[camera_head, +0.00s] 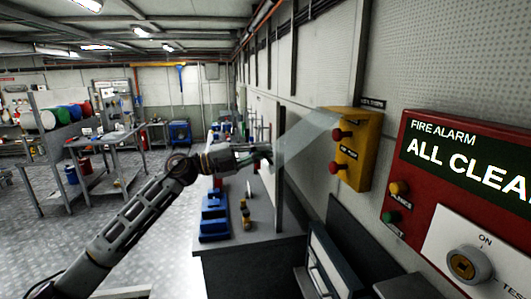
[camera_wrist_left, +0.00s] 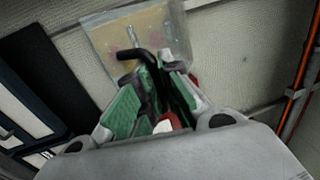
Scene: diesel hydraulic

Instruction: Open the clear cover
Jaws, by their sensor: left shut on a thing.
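The clear cover (camera_head: 308,131) is a see-through panel at the left side of the yellow box (camera_head: 362,142) on the right wall. It stands out from the box's front, toward my left gripper (camera_head: 266,152). Two red buttons on the box show uncovered. The left gripper is shut at the cover's outer end. In the left wrist view the cover (camera_wrist_left: 95,50) lies beyond the green-padded fingers (camera_wrist_left: 155,98), with yellow showing through it. A dark hooked piece is between the fingers; the exact contact is hard to make out. My right gripper is not in view.
A red fire alarm panel (camera_head: 450,150) with a key switch is on the wall at the right. Below the arm is a grey bench (camera_head: 255,245) with blue items (camera_head: 215,215). The floor at the left is open, with shelving (camera_head: 85,150) farther back.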

